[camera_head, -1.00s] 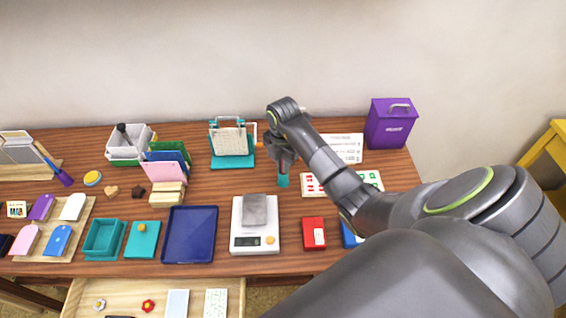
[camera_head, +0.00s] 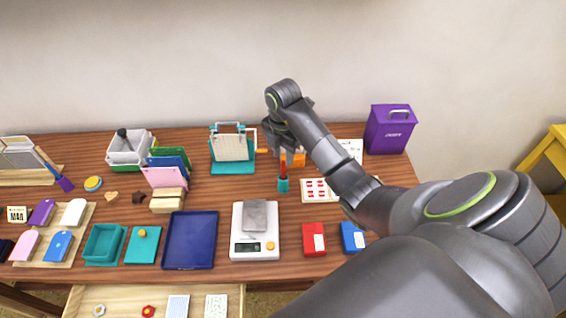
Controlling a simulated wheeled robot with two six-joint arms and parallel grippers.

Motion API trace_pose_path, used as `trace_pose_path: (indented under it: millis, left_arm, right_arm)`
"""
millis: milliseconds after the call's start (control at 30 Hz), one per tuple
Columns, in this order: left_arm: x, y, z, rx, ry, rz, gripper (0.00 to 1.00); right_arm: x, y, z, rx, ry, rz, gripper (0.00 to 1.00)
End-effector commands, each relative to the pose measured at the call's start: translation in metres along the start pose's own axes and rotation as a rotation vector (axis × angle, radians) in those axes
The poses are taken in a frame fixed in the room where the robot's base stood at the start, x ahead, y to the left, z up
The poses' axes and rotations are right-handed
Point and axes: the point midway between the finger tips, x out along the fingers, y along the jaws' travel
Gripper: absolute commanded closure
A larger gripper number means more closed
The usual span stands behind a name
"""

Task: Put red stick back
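A red stick (camera_head: 283,161) stands upright with its lower end in a small teal cup (camera_head: 283,184) on the table. My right gripper (camera_head: 281,144) is at the top of the stick or just above and behind it. Its fingers are dark and small here, so I cannot tell whether they touch the stick or how far apart they are. My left gripper is not in view.
A teal stand (camera_head: 233,167) is left of the cup, and an orange object (camera_head: 298,159) is behind it. A card with red marks (camera_head: 318,190) lies to the right. A scale (camera_head: 243,247), red box (camera_head: 314,239) and blue box (camera_head: 352,238) are in front.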

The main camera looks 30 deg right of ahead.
Motion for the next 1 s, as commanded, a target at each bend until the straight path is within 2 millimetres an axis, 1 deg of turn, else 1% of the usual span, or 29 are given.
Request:
trace_pose_path:
  millis: [33,200,333,533,1000]
  left_arm:
    - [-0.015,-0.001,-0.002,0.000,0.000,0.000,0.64]
    - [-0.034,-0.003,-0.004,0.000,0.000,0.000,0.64]
    - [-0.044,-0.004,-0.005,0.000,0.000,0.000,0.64]
    - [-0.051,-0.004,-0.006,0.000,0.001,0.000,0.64]
    - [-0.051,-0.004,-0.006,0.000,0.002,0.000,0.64]
  right_arm:
    - [-0.017,0.000,0.000,0.000,-0.001,0.000,0.67]
    - [-0.035,0.000,0.000,0.000,0.000,0.000,0.67]
    - [-0.045,0.000,0.000,0.000,0.000,0.000,0.67]
    - [-0.052,0.000,0.000,0.000,0.000,0.000,0.67]
    - [-0.051,0.000,0.000,-0.001,0.000,0.001,0.67]
